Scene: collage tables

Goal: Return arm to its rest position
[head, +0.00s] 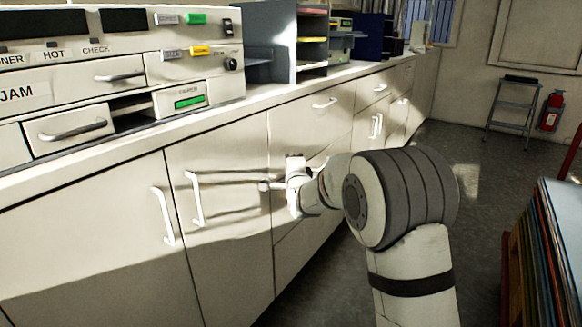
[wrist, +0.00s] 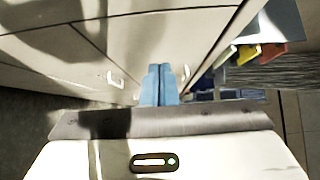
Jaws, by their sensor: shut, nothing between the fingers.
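My gripper (head: 268,186) is at the end of my arm in the middle of the head view, in front of the white cabinet doors (head: 221,265). In the wrist view its two blue fingers (wrist: 159,84) lie side by side, shut with nothing between them. The cabinet front (wrist: 140,40) fills much of the wrist view beyond the fingers. In the head view I cannot tell whether the fingertips touch the cabinet. My arm rises at the right of the head view and bends toward the cabinet.
A long counter (head: 120,137) carries a grey machine (head: 60,92) and shelf units (head: 270,40). White door handles (head: 195,198) stick out left of my gripper. A rack of boards (head: 555,250) stands at right. A step stool (head: 513,112) and red extinguisher (head: 550,111) stand at the back. Floor (head: 480,185) between is clear.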

